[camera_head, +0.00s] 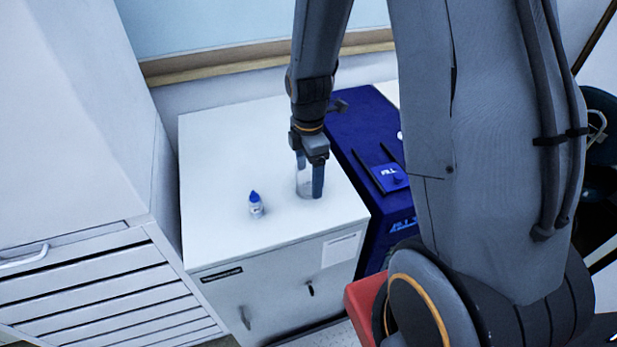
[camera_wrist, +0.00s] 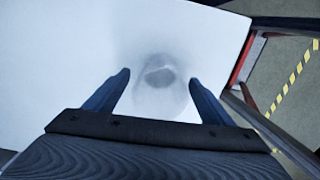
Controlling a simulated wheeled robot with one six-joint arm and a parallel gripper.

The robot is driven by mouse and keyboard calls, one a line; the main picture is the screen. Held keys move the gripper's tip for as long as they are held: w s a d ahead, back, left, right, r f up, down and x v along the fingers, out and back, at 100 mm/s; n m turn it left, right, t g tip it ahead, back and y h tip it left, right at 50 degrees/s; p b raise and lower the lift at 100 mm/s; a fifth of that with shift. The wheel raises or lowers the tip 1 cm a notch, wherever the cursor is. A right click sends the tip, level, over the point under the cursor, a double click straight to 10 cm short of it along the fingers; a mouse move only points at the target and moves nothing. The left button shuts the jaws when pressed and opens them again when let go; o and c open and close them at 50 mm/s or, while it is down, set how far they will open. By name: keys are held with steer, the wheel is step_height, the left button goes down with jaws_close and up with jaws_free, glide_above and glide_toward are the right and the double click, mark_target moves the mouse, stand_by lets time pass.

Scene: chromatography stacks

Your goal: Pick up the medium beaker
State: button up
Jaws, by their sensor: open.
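The medium beaker (camera_head: 304,186) is a clear glass vessel standing upright on the white cabinet top, partly hidden behind my gripper in the head view. My gripper (camera_head: 310,180) points down over it, with one blue finger in front of the glass and the other behind. In the wrist view the beaker (camera_wrist: 160,90) shows as a faint round outline between the two spread fingers of my gripper (camera_wrist: 158,80). The fingers are open. I cannot tell whether either finger touches the glass.
A small bottle with a blue cap (camera_head: 256,205) stands left of the beaker on the white cabinet (camera_head: 215,150). A dark blue instrument (camera_head: 365,130) stands close on the right. A wall lies behind, and a drawer unit (camera_head: 90,280) is at the left.

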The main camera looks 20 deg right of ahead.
steer(key=shift+f, duration=0.95)
steer(key=shift+c, duration=0.4)
steer(key=c, duration=1.1)
steer(key=shift+o, duration=0.2)
steer(key=shift+r, duration=0.1)
